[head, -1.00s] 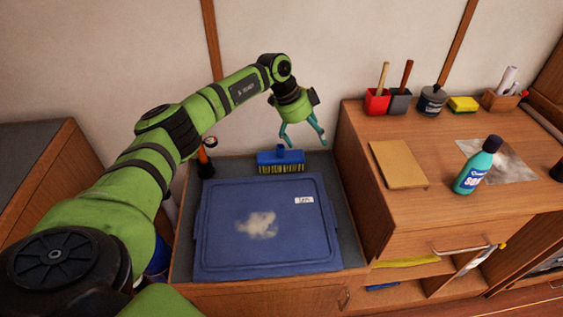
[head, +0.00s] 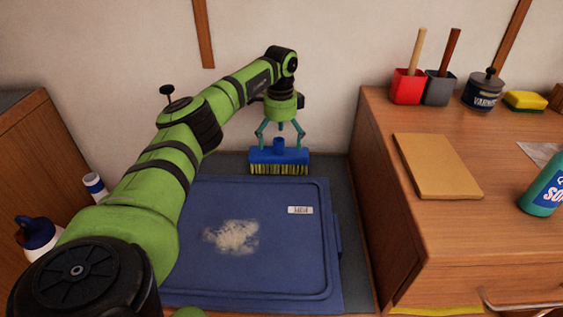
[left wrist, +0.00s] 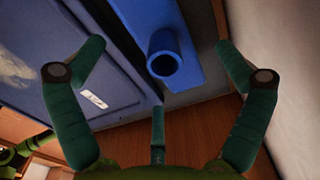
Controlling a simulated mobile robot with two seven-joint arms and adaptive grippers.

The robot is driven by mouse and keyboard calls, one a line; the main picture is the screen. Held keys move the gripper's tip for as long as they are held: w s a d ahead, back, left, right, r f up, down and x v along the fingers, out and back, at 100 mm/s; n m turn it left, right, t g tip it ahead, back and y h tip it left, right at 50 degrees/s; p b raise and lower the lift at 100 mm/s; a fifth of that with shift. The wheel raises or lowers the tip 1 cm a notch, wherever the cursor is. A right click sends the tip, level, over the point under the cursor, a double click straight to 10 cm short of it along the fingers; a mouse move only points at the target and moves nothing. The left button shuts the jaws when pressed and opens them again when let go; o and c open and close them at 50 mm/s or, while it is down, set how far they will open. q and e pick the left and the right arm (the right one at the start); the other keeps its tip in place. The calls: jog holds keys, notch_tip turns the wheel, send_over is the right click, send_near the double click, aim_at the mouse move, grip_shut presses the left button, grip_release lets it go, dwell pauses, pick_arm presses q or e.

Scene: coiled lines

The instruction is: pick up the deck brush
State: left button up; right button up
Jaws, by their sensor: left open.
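The deck brush (head: 279,156) has a blue block with a short blue socket on top and yellowish and dark bristles below. It stands bristles down at the back of the low counter, behind the blue lid. My left gripper (head: 280,138) is open right above it, fingers spread to both sides of the socket. In the left wrist view the brush's block and hollow socket (left wrist: 165,55) lie between the open fingers (left wrist: 160,75); I see no clear contact. My right gripper is not in view.
A blue lid (head: 310,250) with a pale powdery smear covers most of the low counter. A taller wooden cabinet (head: 400,220) rises on the right, with a tan board (head: 438,165) and containers on top. The wall is close behind the brush. A white bottle with a blue cap (head: 38,236) stands at left.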

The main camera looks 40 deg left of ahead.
aim_at(279, 154)
pick_arm(q)
jog(key=f, duration=0.2)
jog(key=s+f, duration=0.1)
jog(key=f, duration=0.1)
jog(key=shift+w+f+b, duration=0.15)
jog(key=shift+f+b, duration=0.15)
jog(key=shift+f, duration=0.25)
jog(key=c, duration=1.3)
